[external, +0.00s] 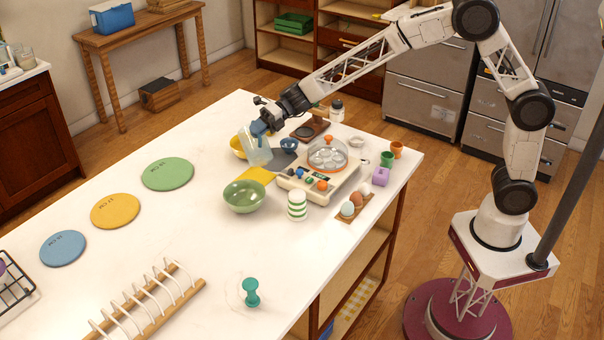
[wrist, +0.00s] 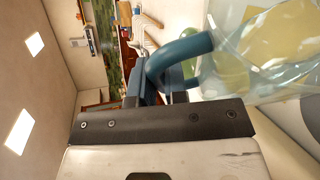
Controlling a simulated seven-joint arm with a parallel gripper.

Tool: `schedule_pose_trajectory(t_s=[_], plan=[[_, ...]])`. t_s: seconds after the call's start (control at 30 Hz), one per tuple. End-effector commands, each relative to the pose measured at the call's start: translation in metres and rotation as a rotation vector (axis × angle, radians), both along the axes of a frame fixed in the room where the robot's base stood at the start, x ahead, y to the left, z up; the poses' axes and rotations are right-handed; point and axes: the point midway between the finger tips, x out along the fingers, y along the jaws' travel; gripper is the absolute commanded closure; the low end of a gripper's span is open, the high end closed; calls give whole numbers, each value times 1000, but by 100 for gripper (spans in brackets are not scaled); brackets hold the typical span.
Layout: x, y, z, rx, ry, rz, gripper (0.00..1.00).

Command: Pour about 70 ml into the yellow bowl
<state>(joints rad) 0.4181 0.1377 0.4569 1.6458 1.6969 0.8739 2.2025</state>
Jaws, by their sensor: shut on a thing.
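My gripper (external: 262,122) is shut on the blue handle (wrist: 180,55) of a clear jug (external: 256,151). The jug is tilted and held above the counter, and its clear wall fills the right of the wrist view (wrist: 268,50). The yellow bowl (external: 236,146) is at the jug's left in the external view, partly hidden behind it. Yellow shows through the jug in the wrist view. I cannot tell the liquid level, or whether any liquid is flowing.
A green bowl (external: 244,197) and a yellow cloth (external: 257,175) are in front of the jug. A small blue bowl (external: 289,146) and an egg cooker with a clear dome (external: 327,157) stand to its right. The counter is clear between the green bowl and the toast rack (external: 150,302).

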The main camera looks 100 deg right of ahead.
Motion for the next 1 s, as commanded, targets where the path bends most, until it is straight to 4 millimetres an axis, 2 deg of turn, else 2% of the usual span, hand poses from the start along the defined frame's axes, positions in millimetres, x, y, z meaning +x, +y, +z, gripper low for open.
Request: schedule_pose_trajectory(t_s=[1.0], plan=[[1,-3,4,30,6,0,100]])
